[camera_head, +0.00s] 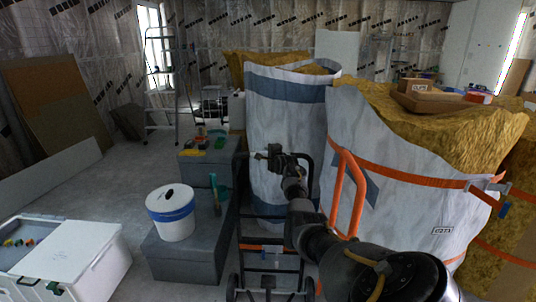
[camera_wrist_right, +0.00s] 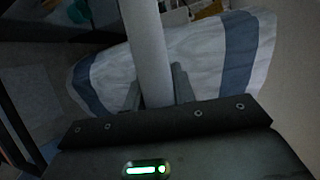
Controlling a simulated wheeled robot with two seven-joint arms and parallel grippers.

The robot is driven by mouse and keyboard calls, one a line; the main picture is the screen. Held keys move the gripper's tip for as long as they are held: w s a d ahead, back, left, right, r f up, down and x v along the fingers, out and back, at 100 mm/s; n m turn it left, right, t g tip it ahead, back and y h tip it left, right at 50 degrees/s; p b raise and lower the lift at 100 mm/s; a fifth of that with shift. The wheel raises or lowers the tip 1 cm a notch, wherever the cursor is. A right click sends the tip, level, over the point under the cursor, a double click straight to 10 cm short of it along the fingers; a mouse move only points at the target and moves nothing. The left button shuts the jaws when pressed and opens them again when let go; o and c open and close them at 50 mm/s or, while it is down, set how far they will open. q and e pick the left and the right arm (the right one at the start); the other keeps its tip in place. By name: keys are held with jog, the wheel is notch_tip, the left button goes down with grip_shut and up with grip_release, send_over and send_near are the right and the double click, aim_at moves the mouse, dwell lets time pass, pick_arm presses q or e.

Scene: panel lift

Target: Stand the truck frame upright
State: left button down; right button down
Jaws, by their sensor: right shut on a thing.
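The truck frame (camera_head: 264,249), a dark hand-truck frame with crossbars and wheels at its foot, stands in the lower middle of the head view. Its rails rise behind my right arm, so its exact lean is hard to tell. My right gripper (camera_head: 265,155) is at the upper end of the frame. In the right wrist view a pale grey tube (camera_wrist_right: 147,50) runs between the fingers (camera_wrist_right: 155,88), and the gripper is shut on it. The tube appears to be the frame's upper bar. My arm hides part of the frame's right side. My left gripper is not in view.
A tall white-and-blue bag (camera_head: 285,115) stands close behind the frame. An orange tubular handle (camera_head: 346,190) and a large insulation bag (camera_head: 390,160) are to the right. Grey boxes (camera_head: 182,252) with a white bucket (camera_head: 171,215) stand close left.

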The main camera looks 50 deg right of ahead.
jog(key=c, duration=1.1)
grip_release()
jog(key=shift+d+r+h, duration=0.3)
jog(key=shift+d+r, duration=0.05)
jog(key=shift+r, duration=0.5)
jog(key=shift+c, duration=0.2)
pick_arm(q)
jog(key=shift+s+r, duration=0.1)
pick_arm(e)
jog(key=shift+s+a+f, duration=0.1)
jog(key=shift+s+a+f+p, duration=0.15)
jog(key=shift+s+a+p, duration=0.2)
jog(key=shift+s, duration=0.25)
jog(key=shift+s+a+f+p, duration=0.1)
jog(key=shift+s+a+p, duration=0.1)
jog(key=shift+s+a, duration=0.25)
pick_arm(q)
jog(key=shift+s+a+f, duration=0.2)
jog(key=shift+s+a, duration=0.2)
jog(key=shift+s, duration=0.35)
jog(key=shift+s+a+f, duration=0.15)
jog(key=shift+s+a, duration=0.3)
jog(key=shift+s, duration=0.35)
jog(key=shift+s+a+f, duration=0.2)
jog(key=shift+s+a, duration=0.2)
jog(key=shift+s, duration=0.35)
pick_arm(e)
jog(key=v, duration=0.8)
jog(key=shift+f, duration=0.1)
